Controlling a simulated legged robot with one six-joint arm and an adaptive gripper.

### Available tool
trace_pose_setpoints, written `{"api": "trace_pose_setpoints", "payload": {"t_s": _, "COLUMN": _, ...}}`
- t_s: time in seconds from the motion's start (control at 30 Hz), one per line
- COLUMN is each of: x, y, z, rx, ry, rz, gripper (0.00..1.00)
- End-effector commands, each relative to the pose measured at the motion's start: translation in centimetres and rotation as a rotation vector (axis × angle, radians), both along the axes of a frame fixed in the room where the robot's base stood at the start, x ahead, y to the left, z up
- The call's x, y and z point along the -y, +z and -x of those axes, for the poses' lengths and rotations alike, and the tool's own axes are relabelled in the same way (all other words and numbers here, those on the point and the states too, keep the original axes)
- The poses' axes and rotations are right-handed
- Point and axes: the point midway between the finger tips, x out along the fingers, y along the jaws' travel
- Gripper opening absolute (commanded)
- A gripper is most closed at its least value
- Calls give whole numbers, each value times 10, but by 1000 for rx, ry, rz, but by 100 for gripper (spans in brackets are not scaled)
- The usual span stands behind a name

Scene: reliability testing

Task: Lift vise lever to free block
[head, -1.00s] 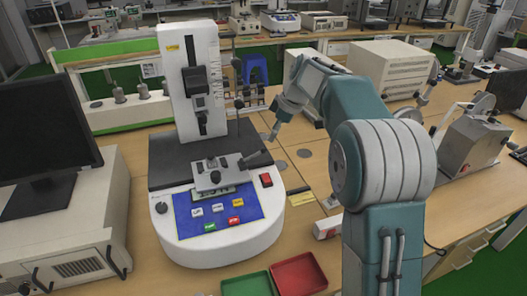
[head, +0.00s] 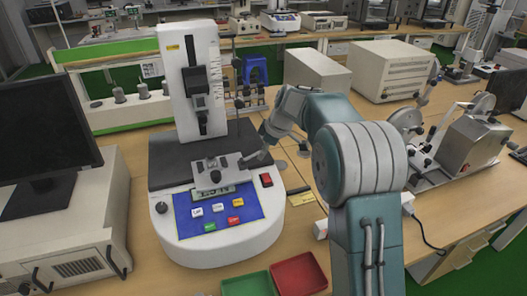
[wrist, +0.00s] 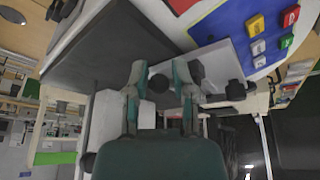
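The metal vise (head: 210,172) sits on the front of the white testing machine, above its blue control panel. Its dark lever (head: 254,160) sticks out to the right of the vise. My gripper (head: 266,134) is just above and behind the lever, pointing down at it. In the wrist view my gripper (wrist: 159,72) has its two fingers spread apart. The dark rounded lever end (wrist: 158,84) shows between the fingers; I cannot tell whether they touch it. The vise plate (wrist: 220,65) lies to the right of the fingers. I cannot make out the block clearly.
The machine's tall white column (head: 190,75) stands behind the vise. Green (head: 246,284) and red (head: 298,274) trays lie at the front. A monitor (head: 40,140) stands at the left. Grey metal equipment (head: 460,145) stands at the right.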

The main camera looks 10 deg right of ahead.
Motion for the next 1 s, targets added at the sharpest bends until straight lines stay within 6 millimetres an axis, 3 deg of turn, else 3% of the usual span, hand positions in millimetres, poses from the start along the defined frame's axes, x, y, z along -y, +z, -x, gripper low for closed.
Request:
{"api": "trace_pose_setpoints", "payload": {"t_s": 0.47, "x": -3, "y": 4, "z": 1, "rx": 9, "ry": 1, "rz": 43, "gripper": 0}}
{"api": "trace_pose_setpoints", "payload": {"t_s": 1.0, "x": -21, "y": 29, "z": 4, "rx": 93, "ry": 5, "rz": 456, "gripper": 0}}
